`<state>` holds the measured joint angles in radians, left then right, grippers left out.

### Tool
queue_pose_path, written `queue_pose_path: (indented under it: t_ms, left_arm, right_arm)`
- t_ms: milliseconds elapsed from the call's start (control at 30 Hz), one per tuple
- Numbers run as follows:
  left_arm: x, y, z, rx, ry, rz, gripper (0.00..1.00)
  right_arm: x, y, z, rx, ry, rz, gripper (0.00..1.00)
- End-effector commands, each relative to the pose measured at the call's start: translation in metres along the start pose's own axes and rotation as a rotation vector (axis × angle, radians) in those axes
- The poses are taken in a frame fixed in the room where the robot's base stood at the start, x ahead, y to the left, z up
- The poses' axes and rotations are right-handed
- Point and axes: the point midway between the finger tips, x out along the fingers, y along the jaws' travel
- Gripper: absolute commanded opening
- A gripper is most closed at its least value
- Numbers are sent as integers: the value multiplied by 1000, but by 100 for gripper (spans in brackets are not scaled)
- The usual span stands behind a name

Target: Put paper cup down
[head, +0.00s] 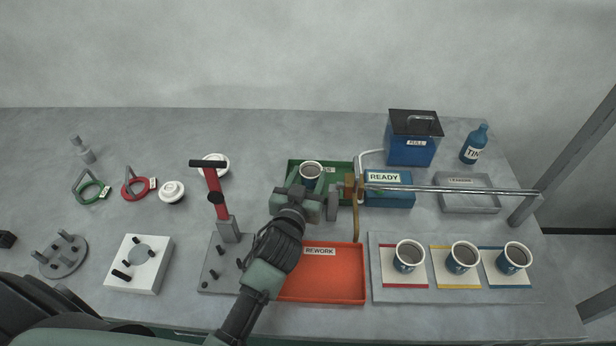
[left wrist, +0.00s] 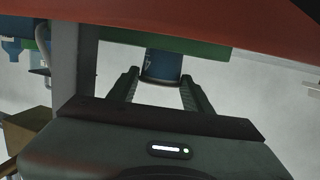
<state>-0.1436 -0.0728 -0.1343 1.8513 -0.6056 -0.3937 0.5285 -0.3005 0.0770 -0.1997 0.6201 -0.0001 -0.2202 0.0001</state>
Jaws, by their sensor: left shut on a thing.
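A paper cup (head: 311,170) with a white rim and dark inside is at the green tray (head: 293,170), in the back middle of the head view. My left gripper (head: 310,186) reaches it from the front and is shut on it. In the left wrist view the cup's blue wall (left wrist: 162,66) shows between the two fingers, with the green tray's edge (left wrist: 205,48) close by. I cannot tell whether the cup's base touches the tray. My right gripper is not in view.
An orange REWORK tray (head: 322,287) lies in front of the green tray. A metal bar (head: 450,190) on a post runs just right of the gripper, past the blue READY bin (head: 390,195). Several cups (head: 409,256) stand on coloured cards at the right. A red-handled press (head: 216,195) stands left.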

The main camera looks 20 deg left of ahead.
Motion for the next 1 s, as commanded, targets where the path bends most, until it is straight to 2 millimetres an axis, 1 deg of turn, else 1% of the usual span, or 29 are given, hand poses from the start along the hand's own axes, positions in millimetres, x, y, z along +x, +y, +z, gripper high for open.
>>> queue_pose_path:
  t_ms: [100, 133, 167, 200, 533, 600, 667, 900, 1000]
  left_arm:
    - [1, 0, 4, 0, 0, 0, 12]
    - [1, 0, 4, 0, 0, 0, 52]
    - [1, 0, 3, 0, 0, 0, 61]
    - [1, 0, 3, 0, 0, 0, 71]
    - [0, 0, 1, 1, 0, 0, 71]
    - [-3, 0, 0, 0, -1, 0, 71]
    - [-11, 0, 2, -1, -2, 0, 71]
    - [-52, 0, 2, -1, -3, -1, 71]
    - [-65, 0, 1, -1, -2, -1, 71]
  right_arm:
    - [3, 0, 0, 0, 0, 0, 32]
    - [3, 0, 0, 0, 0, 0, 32]
    - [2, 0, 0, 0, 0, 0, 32]
    - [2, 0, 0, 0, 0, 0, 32]
    - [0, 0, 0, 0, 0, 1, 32]
    - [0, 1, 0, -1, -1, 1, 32]
    - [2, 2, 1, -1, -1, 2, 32]
    - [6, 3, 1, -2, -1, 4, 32]
    - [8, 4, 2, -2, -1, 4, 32]
